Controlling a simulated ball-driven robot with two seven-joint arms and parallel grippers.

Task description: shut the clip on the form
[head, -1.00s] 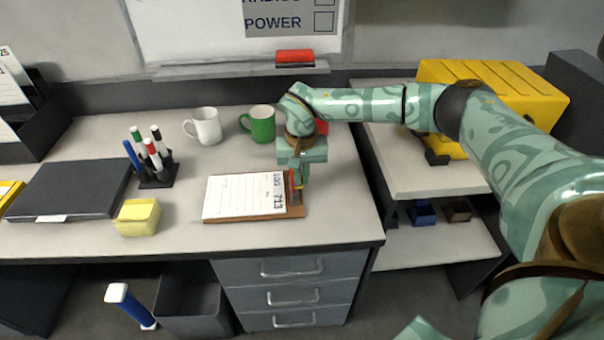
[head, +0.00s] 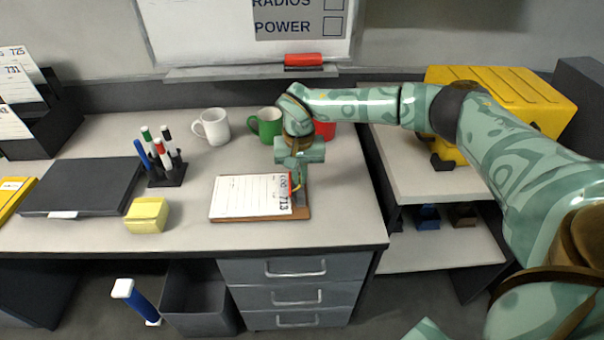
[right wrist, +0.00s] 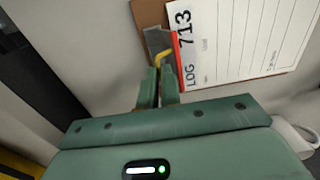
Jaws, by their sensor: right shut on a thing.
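A brown clipboard (head: 230,217) lies flat on the desk, with a white form (head: 250,193) on it; the form also shows in the right wrist view (right wrist: 235,45), with "LOG 713" at its clip end. The clip (right wrist: 157,42) is grey metal with a red edge and a yellow lever, at the end of the board beside the form's heading. My right gripper (right wrist: 158,88) is shut on the yellow lever (right wrist: 163,61). In the head view my right gripper (head: 297,180) is over the board's right end and hides most of the clip. I cannot tell whether the red edge presses the paper.
A green mug (head: 268,124), a white mug (head: 214,127) and a partly hidden red thing (head: 324,131) stand behind. A pen holder (head: 168,175), yellow block (head: 147,215) and dark binder (head: 80,186) are left. The desk front around the clipboard is clear.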

